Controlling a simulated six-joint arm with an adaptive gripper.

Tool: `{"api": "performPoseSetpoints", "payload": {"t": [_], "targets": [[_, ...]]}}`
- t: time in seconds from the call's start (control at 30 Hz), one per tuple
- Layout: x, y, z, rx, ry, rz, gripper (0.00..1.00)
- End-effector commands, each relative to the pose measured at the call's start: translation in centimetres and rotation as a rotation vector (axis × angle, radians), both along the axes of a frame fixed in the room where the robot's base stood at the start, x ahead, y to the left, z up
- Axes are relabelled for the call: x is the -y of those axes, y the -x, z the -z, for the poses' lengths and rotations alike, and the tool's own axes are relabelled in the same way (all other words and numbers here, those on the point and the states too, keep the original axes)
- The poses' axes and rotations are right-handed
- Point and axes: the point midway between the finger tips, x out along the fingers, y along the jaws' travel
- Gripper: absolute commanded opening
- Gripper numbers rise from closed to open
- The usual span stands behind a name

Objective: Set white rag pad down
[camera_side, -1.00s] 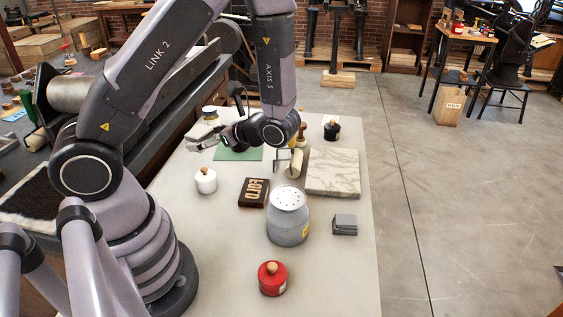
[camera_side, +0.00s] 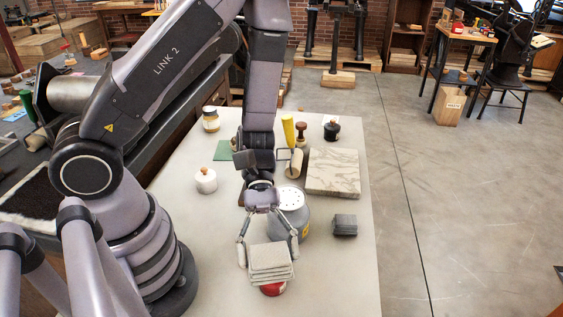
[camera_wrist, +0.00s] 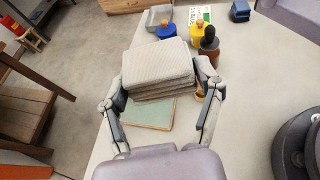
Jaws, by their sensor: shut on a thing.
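The white rag pad (camera_side: 270,262), a stack of folded pale cloth, is held between the two fingers of my gripper (camera_side: 269,256) at the front of the table. My gripper is shut on its sides. In the side view the pad covers the upper part of the red jar (camera_side: 273,290); I cannot tell whether they touch. The wrist view also shows the pad (camera_wrist: 158,66) between the fingers, hiding part of the table beyond it.
A grey perforated canister (camera_side: 292,212) stands close behind the gripper. A grey folded pad (camera_side: 345,225) and a marbled slab (camera_side: 333,173) lie to the right. A white jar (camera_side: 205,181) and green mat (camera_side: 222,149) are left. The front right tabletop is clear.

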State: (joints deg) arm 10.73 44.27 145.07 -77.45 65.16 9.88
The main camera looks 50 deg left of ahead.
Motion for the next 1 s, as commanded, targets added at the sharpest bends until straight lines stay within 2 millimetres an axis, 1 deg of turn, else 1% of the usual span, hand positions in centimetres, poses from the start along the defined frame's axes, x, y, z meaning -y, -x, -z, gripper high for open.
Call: {"api": "performPoseSetpoints", "payload": {"t": [0.1,0.2,0.3,0.43,0.5,0.57,0.6,0.73,0.87,1.0], "targets": [[1.3,-2.7,1.8,-0.008,-0.002,-0.224,0.33],[1.6,-5.2,3.6,-0.009,-0.004,-0.410,0.33],[1.2,-7.5,5.6,-0.008,-0.004,-0.582,0.33],[0.1,-9.8,7.8,-0.004,-0.002,-0.761,0.33],[-0.5,-10.5,8.6,-0.001,-0.001,-0.818,0.33],[-0.8,-10.9,9.2,-0.001,0.000,-0.849,0.33],[-0.9,-11.0,9.9,-0.003,-0.001,-0.861,0.33],[-1.1,-11.1,12.2,-0.001,-0.001,-0.873,0.33],[-1.0,-11.2,13.6,0.001,0.001,-0.871,0.33],[-1.0,-11.2,15.6,-0.001,0.001,-0.870,0.33]]}}
